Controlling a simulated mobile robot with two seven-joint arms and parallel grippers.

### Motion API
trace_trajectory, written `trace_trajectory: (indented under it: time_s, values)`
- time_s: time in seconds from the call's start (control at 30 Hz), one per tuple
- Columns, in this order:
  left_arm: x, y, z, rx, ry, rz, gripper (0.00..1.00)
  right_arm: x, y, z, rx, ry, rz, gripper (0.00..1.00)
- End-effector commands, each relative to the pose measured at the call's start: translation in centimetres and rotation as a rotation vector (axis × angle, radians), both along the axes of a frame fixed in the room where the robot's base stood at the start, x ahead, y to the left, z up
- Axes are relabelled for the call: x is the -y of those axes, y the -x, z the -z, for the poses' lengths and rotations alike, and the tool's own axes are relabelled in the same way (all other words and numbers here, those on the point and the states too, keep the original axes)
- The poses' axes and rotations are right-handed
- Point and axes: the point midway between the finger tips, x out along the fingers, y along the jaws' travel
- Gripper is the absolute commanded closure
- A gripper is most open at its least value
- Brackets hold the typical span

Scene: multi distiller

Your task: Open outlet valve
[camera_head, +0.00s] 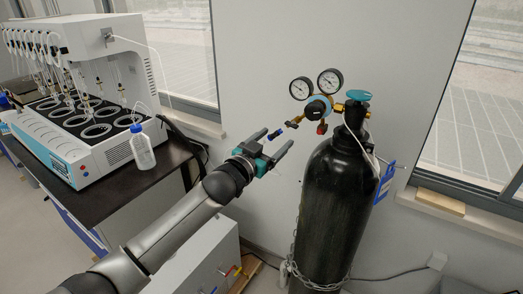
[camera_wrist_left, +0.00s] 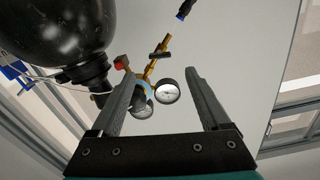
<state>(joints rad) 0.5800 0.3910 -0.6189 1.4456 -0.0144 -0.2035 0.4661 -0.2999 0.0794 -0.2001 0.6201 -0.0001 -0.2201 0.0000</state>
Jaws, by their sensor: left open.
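A tall black gas cylinder (camera_head: 335,205) carries a brass regulator with two round gauges (camera_head: 329,82) and a blue knob (camera_head: 318,108). A brass outlet pipe (camera_head: 300,118) points left from the regulator, with a small dark handle (camera_head: 291,124) on it, likely the outlet valve. In the left wrist view this dark handle (camera_wrist_left: 160,54) lies across the brass pipe, just beyond the fingertips. My left gripper (camera_head: 279,138) is open and empty, left of and below the regulator. Its fingers also show in the left wrist view (camera_wrist_left: 163,75), apart from the handle. My right gripper is not in view.
A teal valve knob (camera_head: 358,95) tops the cylinder, and a chain (camera_head: 312,285) circles it low down. A black bench (camera_head: 125,185) at left holds a distiller (camera_head: 80,95) and a white bottle (camera_head: 142,150). The wall behind the gripper is bare.

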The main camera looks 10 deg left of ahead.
Motion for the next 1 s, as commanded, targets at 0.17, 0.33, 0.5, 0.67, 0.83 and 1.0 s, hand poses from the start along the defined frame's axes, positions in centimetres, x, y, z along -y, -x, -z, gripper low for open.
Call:
trace_trajectory:
  time_s: [0.17, 0.33, 0.5, 0.67, 0.83, 1.0]
  values:
    - [-0.9, 2.2, 0.1, -0.001, 0.0, 0.001, 0.2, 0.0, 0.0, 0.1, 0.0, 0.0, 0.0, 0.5]
    - [-1.7, 3.9, 0.1, -0.001, 0.0, 0.0, 0.2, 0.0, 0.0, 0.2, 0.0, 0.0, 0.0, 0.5]
    - [-2.0, 4.9, 0.0, 0.0, 0.0, 0.0, 0.2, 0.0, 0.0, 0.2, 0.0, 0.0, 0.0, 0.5]
    - [-2.1, 5.2, 0.0, -0.001, 0.0, 0.0, 0.2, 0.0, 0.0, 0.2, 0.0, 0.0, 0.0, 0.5]
    - [-2.1, 5.1, 0.0, 0.0, 0.0, 0.0, 0.2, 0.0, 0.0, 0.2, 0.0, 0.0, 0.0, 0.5]
    - [-1.7, 5.6, -0.1, 0.013, 0.013, 0.007, 0.37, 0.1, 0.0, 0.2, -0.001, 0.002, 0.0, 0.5]
